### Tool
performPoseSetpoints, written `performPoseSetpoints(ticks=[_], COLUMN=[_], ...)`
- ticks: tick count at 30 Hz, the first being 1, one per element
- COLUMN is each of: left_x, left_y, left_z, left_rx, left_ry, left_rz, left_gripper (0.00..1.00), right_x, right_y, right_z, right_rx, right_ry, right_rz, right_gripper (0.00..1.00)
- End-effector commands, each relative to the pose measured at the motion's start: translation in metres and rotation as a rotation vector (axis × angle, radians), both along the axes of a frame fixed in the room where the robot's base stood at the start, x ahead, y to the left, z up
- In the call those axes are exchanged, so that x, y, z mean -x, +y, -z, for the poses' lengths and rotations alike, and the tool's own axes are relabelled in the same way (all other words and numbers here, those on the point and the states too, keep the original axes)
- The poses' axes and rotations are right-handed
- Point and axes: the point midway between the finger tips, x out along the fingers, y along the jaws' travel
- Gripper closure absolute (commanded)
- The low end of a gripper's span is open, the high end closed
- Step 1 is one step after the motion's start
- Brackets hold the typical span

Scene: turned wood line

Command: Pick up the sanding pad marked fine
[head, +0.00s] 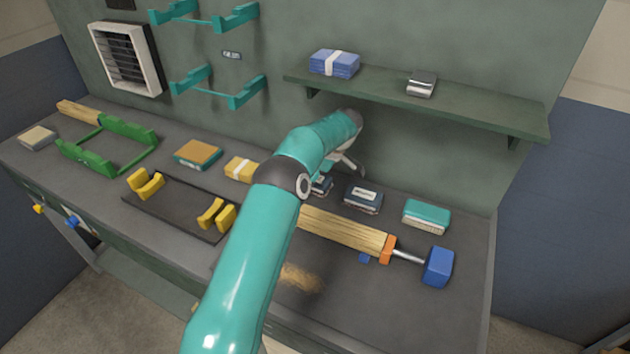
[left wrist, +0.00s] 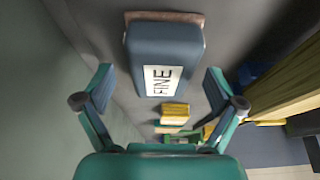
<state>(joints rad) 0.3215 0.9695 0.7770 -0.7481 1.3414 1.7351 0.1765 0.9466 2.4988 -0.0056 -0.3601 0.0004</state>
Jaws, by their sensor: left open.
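The sanding pad marked FINE (left wrist: 153,45) is a dark blue block with a white label and a brownish lower layer. In the left wrist view it lies ahead of and between the fingers of my left gripper (left wrist: 158,85), which is open, with a gap on both sides. In the head view the pad (head: 322,186) is mostly hidden behind my arm and gripper (head: 345,165), which is above it near the wall. A second dark pad (head: 363,198) with a white label lies to its right; its text is too small to read. My right gripper is not in view.
A green shelf (head: 450,105) overhangs behind. A black tray (head: 180,207) with yellow cradles sits left.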

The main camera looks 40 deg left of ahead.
Motion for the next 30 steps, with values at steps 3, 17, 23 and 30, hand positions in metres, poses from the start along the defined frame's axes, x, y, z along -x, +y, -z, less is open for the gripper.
performPoseSetpoints(ticks=[3, 17, 23, 30], left_x=[0.0010, 0.0008, 0.0006, 0.0004], left_y=[0.0023, 0.0020, 0.0019, 0.0017], left_z=[0.0063, 0.0081, 0.0100, 0.0117], left_rx=[0.000, 0.001, 0.001, 0.001], left_ry=[0.001, 0.000, 0.000, 0.000], left_rz=[0.000, 0.000, 0.001, 0.001], left_gripper=[0.06, 0.06, 0.06, 0.06], right_x=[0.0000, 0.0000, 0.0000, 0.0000], right_y=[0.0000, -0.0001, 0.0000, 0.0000], right_z=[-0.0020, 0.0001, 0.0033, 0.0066], right_rx=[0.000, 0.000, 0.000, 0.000], right_ry=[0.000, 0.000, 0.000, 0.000], right_rz=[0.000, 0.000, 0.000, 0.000], right_gripper=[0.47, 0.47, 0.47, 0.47])
